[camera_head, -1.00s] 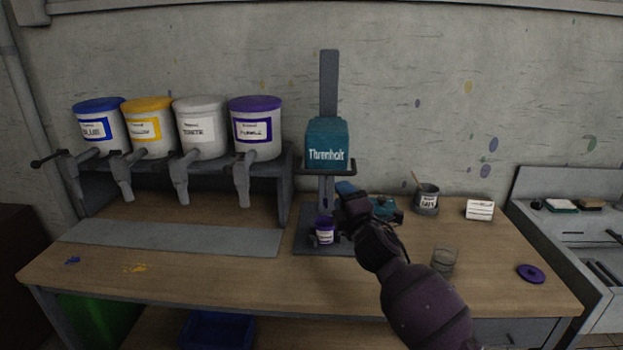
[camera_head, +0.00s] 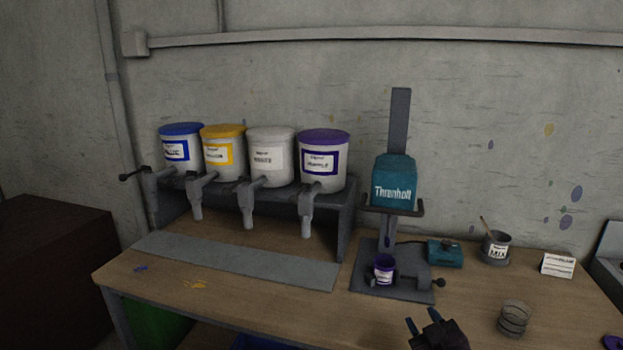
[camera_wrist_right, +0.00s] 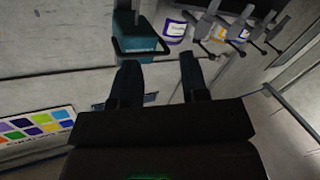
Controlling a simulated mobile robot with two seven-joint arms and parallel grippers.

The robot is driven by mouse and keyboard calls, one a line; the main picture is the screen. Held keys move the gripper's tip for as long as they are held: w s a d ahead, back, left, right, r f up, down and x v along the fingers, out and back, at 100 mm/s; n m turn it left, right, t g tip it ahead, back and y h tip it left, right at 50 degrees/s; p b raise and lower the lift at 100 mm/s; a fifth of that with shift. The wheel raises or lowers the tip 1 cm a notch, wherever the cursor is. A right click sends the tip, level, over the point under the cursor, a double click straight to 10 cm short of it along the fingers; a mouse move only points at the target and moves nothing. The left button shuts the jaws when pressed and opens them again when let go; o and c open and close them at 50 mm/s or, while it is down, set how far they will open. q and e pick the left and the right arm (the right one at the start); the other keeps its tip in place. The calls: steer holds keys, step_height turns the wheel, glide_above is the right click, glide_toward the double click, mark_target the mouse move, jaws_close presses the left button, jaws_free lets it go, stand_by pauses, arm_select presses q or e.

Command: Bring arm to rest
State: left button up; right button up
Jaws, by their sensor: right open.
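My right gripper (camera_head: 424,322) is low at the bottom edge of the head view, in front of the workbench's press stand, with its fingers apart and nothing between them. In the right wrist view the two fingers (camera_wrist_right: 160,80) are also spread and empty. The press also shows in the wrist view (camera_wrist_right: 138,40). My left gripper is not in view.
Several paint buckets with taps stand on a rack (camera_head: 345,220) at the left. The bench front left is mostly clear.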

steer(key=s+d+f+m+g+h, duration=0.1)
steer(key=s+d+f+m+g, duration=0.1)
steer(key=s+f, duration=0.7)
steer(key=s+d+f+m+g+h, duration=0.1)
steer(key=s+d+f+m+g, duration=0.2)
steer(key=s+f, duration=0.7)
steer(key=s, duration=0.6)
steer(key=shift+s+f, duration=0.15)
steer(key=shift+s, duration=0.25)
